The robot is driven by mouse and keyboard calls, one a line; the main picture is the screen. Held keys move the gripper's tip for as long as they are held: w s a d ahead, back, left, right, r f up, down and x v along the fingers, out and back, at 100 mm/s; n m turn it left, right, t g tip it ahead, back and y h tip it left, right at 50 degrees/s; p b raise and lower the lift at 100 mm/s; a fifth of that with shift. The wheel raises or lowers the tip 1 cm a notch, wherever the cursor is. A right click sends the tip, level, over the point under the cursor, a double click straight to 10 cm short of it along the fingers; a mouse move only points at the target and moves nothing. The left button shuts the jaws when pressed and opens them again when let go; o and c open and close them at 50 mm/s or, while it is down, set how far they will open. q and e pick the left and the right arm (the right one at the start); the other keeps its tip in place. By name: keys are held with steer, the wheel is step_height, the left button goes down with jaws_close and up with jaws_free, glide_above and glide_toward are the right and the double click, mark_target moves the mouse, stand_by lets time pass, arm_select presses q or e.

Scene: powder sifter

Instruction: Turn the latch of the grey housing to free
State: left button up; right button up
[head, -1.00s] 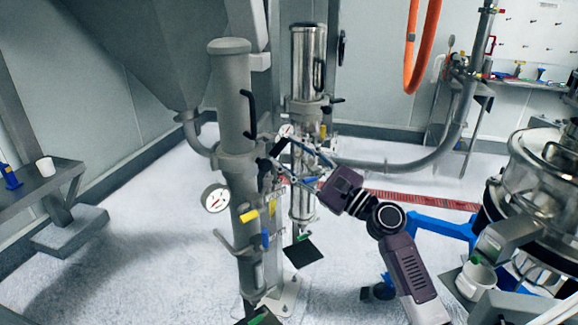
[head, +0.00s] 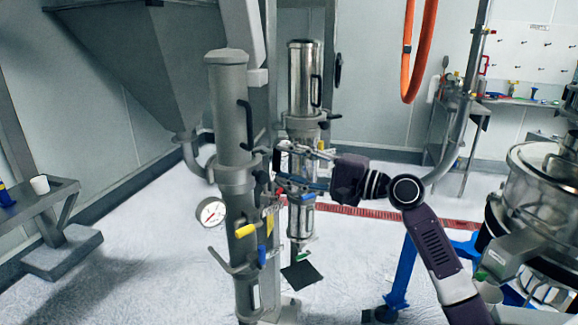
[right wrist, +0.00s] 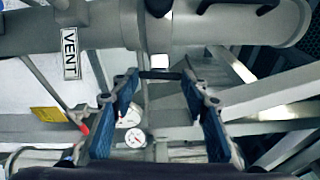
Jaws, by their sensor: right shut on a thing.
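The grey housing (head: 229,105) is the near upright cylinder in the head view, with a black handle on its side. Its dark latch (head: 277,160) sticks out to the right at the collar. My right gripper (head: 281,164) reaches in from the right, its fingers at the latch. In the right wrist view, the blue-padded fingers of my right gripper (right wrist: 160,77) stand either side of a short dark bar, the latch (right wrist: 160,75), and are shut on it. The grey housing (right wrist: 225,25) fills the top of that view. My left gripper is not in view.
A shiny steel cylinder (head: 301,80) stands just behind the housing. A steel sifter (head: 540,195) stands at right. A side table (head: 35,200) is at left.

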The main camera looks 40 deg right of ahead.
steer(key=shift+n, duration=0.6)
steer(key=o, duration=0.9)
steer(key=v, duration=1.2)
steer(key=shift+r, duration=0.25)
